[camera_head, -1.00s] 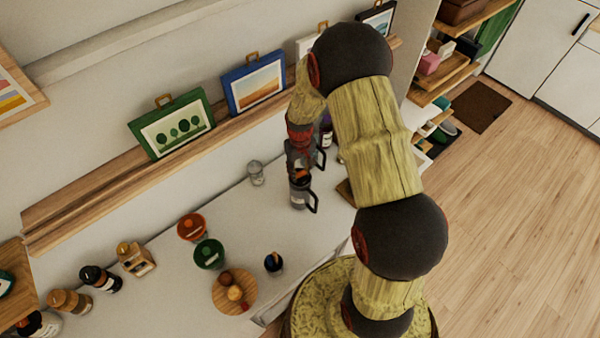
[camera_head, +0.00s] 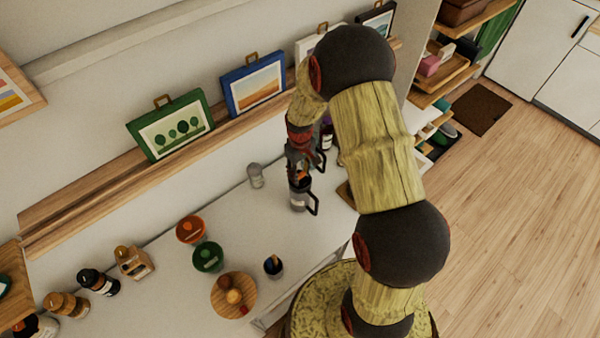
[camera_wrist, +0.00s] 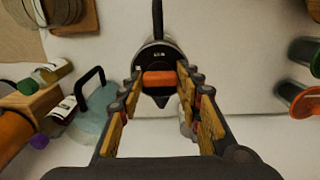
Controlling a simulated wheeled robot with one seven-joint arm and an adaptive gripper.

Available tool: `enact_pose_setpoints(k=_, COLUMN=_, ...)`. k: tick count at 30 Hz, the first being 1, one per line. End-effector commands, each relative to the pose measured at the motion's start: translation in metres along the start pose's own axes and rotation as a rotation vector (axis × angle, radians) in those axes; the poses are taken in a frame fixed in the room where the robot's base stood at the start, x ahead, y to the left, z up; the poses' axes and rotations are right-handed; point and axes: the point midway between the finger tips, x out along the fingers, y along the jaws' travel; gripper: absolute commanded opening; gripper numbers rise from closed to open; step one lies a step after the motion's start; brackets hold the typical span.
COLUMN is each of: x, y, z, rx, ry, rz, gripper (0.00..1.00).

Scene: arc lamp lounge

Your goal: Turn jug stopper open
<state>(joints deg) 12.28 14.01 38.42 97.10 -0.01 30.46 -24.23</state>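The jug (camera_head: 298,201) is grey with a dark handle and stands upright on the white counter. In the wrist view its round dark lid (camera_wrist: 153,54) faces me, with the handle pointing to the top of the picture. The orange stopper (camera_wrist: 158,78) lies crosswise on the lid. My gripper (camera_wrist: 160,90) is open, pointing down at the lid, with one finger on each side of the stopper. I see no clear contact; the depth of the tips is hard to tell. In the head view my gripper (camera_head: 301,171) hides part of the jug's top.
A second handled vessel (camera_wrist: 95,110) and several bottles (camera_wrist: 58,108) stand close on the wrist view's left. A clear glass (camera_head: 256,175) is left of the jug. Orange (camera_head: 191,230) and green (camera_head: 208,257) cups stand farther left. A shelf (camera_head: 120,190) with pictures runs behind.

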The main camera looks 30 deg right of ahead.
Motion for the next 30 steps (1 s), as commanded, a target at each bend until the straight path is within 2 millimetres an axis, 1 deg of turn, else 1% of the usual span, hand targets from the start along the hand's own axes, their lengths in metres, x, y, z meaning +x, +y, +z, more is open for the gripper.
enact_pose_setpoints(k=2, x=-0.001, y=0.000, z=-0.001, rx=0.000, ry=0.002, rz=0.001, gripper=0.39)
enact_pose_setpoints(k=9, x=0.000, y=0.000, z=0.000, rx=0.001, ry=0.001, rz=0.000, gripper=0.52)
enact_pose_setpoints(k=17, x=0.000, y=0.000, z=0.000, rx=0.001, ry=0.000, rz=0.000, gripper=0.53)
enact_pose_setpoints(k=20, x=-0.003, y=0.000, z=-0.001, rx=0.001, ry=0.001, rz=0.000, gripper=0.53)
enact_pose_setpoints(k=23, x=-0.014, y=0.000, z=-0.001, rx=0.001, ry=0.003, rz=0.001, gripper=0.53)
enact_pose_setpoints(k=25, x=-0.025, y=0.000, z=-0.001, rx=0.001, ry=0.003, rz=0.001, gripper=0.53)
enact_pose_setpoints(k=30, x=-0.060, y=0.000, z=-0.001, rx=0.001, ry=0.004, rz=0.002, gripper=0.53)
